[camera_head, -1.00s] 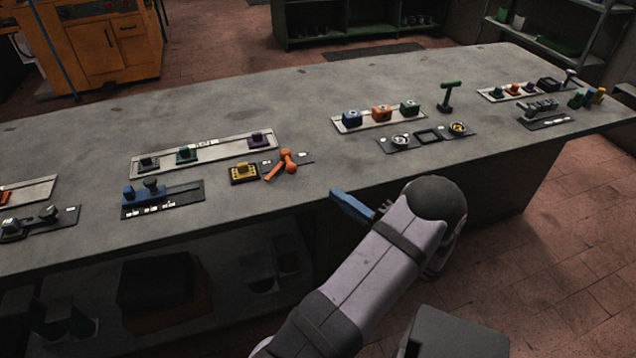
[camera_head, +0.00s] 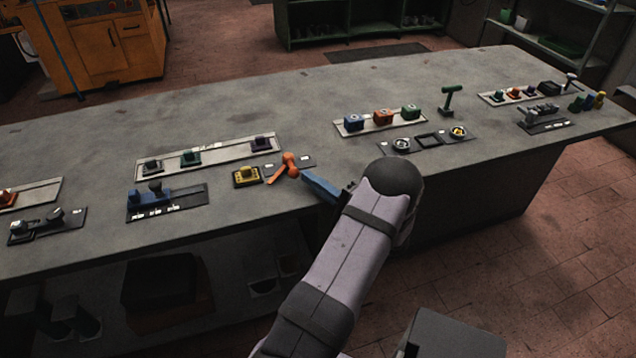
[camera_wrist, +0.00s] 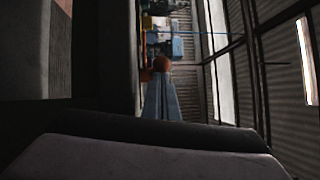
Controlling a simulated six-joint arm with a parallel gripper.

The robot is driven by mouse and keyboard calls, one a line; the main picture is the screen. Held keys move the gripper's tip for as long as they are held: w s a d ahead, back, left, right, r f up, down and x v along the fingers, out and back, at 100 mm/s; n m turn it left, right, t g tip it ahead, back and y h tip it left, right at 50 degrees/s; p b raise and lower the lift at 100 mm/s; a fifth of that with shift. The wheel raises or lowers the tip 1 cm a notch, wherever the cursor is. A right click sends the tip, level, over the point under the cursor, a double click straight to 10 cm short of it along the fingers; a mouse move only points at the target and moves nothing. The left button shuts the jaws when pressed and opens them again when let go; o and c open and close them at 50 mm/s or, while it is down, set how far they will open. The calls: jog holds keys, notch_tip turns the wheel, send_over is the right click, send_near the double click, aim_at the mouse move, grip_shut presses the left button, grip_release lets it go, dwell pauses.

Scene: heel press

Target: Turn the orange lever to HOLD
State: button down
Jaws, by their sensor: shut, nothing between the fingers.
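The orange lever (camera_head: 283,168) stands on a dark plate near the front edge of the bench, its arm slanting down to the left from a round knob. The lettering on its plate is too small to read. My gripper (camera_head: 306,178) is shut and empty, its blue fingers pointing left at the lever from the right. In the head view the fingertips appear at or very close to the lever; I cannot tell whether they touch. In the wrist view the shut fingers (camera_wrist: 162,95) point at the lever's round orange knob (camera_wrist: 162,63), which shows just beyond their tips.
A yellow block (camera_head: 247,176) sits just left of the lever. A blue slider unit (camera_head: 150,198) is further left. A pale strip with knobs (camera_head: 205,155) lies behind. Orange, blue and green blocks stand on another strip (camera_head: 365,130) to the right. The bench (camera_head: 310,105) is bare behind these.

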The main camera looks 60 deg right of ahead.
aim_at(285, 196)
dwell(0.4)
jog(key=shift+w+a+m+g+h, duration=0.2)
jog(key=shift+w+a+m+h, duration=0.15)
jog(key=shift+a+h, duration=0.2)
jog(key=shift+w+a+m+g+h, duration=0.25)
jog(key=shift+a+m+h, duration=0.15)
jog(key=shift+h, duration=0.25)
jog(key=shift+w+a+f+b, duration=0.1)
jog(key=shift+w+a+b, duration=0.65)
jog(key=shift+w+a, duration=0.3)
jog(key=shift+w+a+b, duration=0.3)
jog(key=shift+w, duration=0.2)
jog(key=shift+w+a+b, duration=0.25)
jog(key=shift+w+a, duration=0.05)
jog(key=shift+w, duration=0.2)
jog(key=shift+w, duration=0.1)
jog(key=shift+a, duration=0.1)
jog(key=s+a, duration=0.1)
jog(key=a, duration=0.1)
jog(key=s+a+b, duration=0.1)
jog(key=s+a, duration=0.1)
jog(key=s+a+f+b, duration=0.1)
jog(key=s+a, duration=0.1)
jog(key=shift+s+a+f, duration=0.1)
jog(key=shift+s+a, duration=0.15)
jog(key=shift+a, duration=0.05)
jog(key=shift+s+a+b, duration=0.35)
jog(key=shift+a, duration=0.2)
